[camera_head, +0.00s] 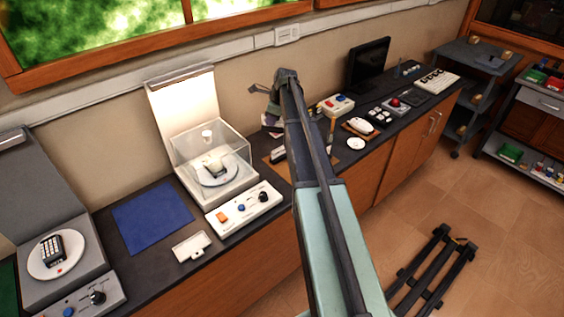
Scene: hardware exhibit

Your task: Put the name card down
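A small white card-like piece (191,247) lies on the dark counter, near its front edge. It looks like the name card, but no writing on it is readable. My arm reaches up through the middle of the picture. My gripper (262,91) is at its far end, above the back of the counter and well to the upper right of the white piece. The gripper is small and partly hidden by my own arm. I cannot make out whether its fingers are apart or whether they hold anything.
A blue mat (152,216) lies left of a clear display case (212,163). A white control box (243,208) stands in front of the case.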

